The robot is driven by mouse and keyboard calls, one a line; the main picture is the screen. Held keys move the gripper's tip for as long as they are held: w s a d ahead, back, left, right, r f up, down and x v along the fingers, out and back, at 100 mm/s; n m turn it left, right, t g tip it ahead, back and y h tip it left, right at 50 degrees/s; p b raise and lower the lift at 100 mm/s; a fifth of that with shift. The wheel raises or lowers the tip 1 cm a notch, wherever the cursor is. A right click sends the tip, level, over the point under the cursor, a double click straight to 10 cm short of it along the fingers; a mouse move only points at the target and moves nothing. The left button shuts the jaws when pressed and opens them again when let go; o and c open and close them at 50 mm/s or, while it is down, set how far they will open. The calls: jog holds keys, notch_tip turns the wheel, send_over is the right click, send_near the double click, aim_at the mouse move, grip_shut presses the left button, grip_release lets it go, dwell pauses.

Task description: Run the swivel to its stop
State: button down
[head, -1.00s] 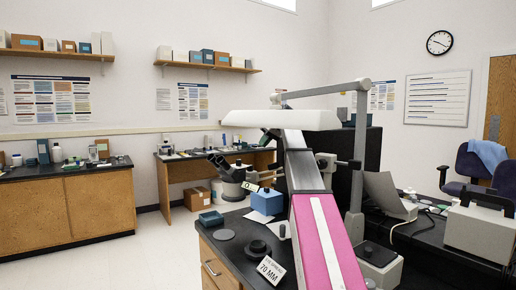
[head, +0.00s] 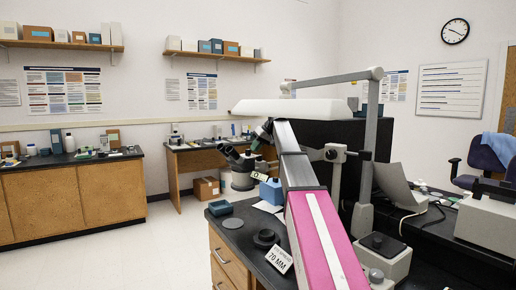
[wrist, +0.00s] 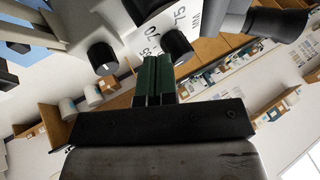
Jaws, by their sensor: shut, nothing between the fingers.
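The microscope (head: 243,165) stands on the dark bench, with dark paired eyepieces pointing left. A small white scale label (head: 262,177) hangs beside it. In the wrist view the scale label (wrist: 148,35) reads numbers such as 45 and 75 with MM. Black round knobs flank it, one left (wrist: 102,58) and one right (wrist: 178,47). A dark eyepiece (wrist: 278,22) shows at top right. My gripper (wrist: 154,62) has its dark green fingers together and empty, their tips just below the label between the knobs. I cannot tell whether they touch anything. I cannot clearly tell which part is the swivel.
A card marked 70 MM (head: 279,259) stands on the bench by a black round piece (head: 266,238). A blue box (head: 271,191) is behind. Open floor lies left.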

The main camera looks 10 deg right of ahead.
jog(key=shift+s, duration=0.1)
jog(key=shift+n+g, duration=0.4)
jog(key=shift+n, duration=0.2)
jog(key=s+a, duration=0.1)
jog(key=s, duration=0.1)
jog(key=s+a, duration=0.4)
jog(key=shift+s, duration=0.35)
jog(key=shift+w, duration=0.1)
